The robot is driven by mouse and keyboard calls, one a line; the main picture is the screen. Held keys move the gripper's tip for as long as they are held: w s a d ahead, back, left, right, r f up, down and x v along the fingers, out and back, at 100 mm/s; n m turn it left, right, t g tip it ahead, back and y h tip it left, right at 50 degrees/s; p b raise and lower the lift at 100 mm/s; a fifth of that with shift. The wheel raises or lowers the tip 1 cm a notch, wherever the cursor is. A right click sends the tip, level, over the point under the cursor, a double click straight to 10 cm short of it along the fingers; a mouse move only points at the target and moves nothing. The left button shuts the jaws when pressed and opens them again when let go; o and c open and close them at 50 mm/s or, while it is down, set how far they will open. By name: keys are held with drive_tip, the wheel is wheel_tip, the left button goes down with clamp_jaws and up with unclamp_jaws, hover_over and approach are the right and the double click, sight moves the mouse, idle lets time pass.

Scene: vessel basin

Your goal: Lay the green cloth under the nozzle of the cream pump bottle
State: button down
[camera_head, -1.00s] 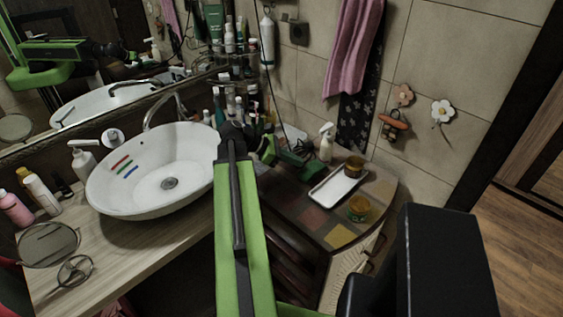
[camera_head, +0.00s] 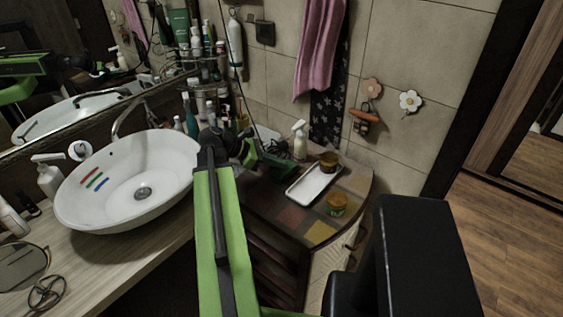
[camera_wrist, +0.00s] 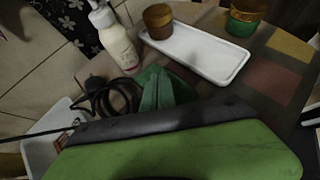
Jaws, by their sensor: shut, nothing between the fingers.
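The cream pump bottle (camera_head: 299,142) stands upright at the back of the corner cabinet; it also shows in the wrist view (camera_wrist: 120,45), its pump head near the top edge. The green cloth appears as a dark green, folded shape (camera_head: 286,166) just in front and left of the bottle. In the wrist view it (camera_wrist: 166,90) rises in a peak, its lower part hidden behind my arm's black edge. My gripper (camera_head: 258,156) is shut, low over the cloth's left end. Its fingertips are hard to make out, and contact with the cloth cannot be told.
A white tray (camera_head: 303,190) lies right of the cloth, with a brown jar (camera_head: 328,161) at its far end and a green-gold jar (camera_head: 337,204) beside it. Dark cables (camera_wrist: 110,100) lie left of the cloth. A white basin (camera_head: 125,205) stands left.

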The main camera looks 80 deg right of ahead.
drive_tip(key=shift+w+f, duration=0.25)
drive_tip(key=shift+f, duration=0.1)
drive_tip(key=shift+r+p, duration=0.75)
drive_tip(key=shift+p, duration=0.05)
drive_tip(key=shift+w+d+r, duration=0.1)
drive_tip(key=shift+w+d, duration=0.05)
drive_tip(key=w+a, duration=0.1)
drive_tip(key=w, duration=0.2)
drive_tip(key=w+a, duration=0.2)
drive_tip(key=w, duration=0.2)
drive_tip(key=w+a, duration=0.1)
drive_tip(key=w, duration=0.3)
drive_tip(key=shift+a+r+p, duration=0.2)
drive_tip(key=shift+a+p, duration=0.1)
drive_tip(key=shift+a, duration=0.05)
